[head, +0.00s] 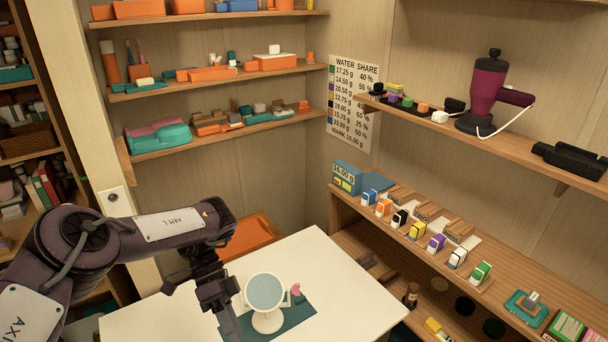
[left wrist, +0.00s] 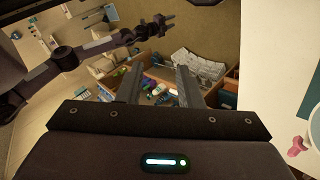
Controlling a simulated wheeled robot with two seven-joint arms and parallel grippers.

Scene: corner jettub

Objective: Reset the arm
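My left arm (head: 165,226) comes in from the left in the head view, bent at the elbow, with its gripper (head: 222,303) hanging down at the left of a round mirror on a white stand (head: 266,296). In the left wrist view the two fingers of the left gripper (left wrist: 158,86) stand apart, with nothing held between them. Another dark arm (left wrist: 85,58), seemingly my right one, crosses the upper left of that view. Its gripper (left wrist: 155,30) is too small to tell open from shut. The right gripper is not in the head view.
The mirror stands on a teal mat (head: 295,314) on a white table (head: 335,265), beside a small pink item (head: 296,289). An orange bin (head: 250,236) is behind the table. Wooden shelves hold small bottles (head: 417,230) at right. A drawer of small items (left wrist: 155,90) shows below the fingers.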

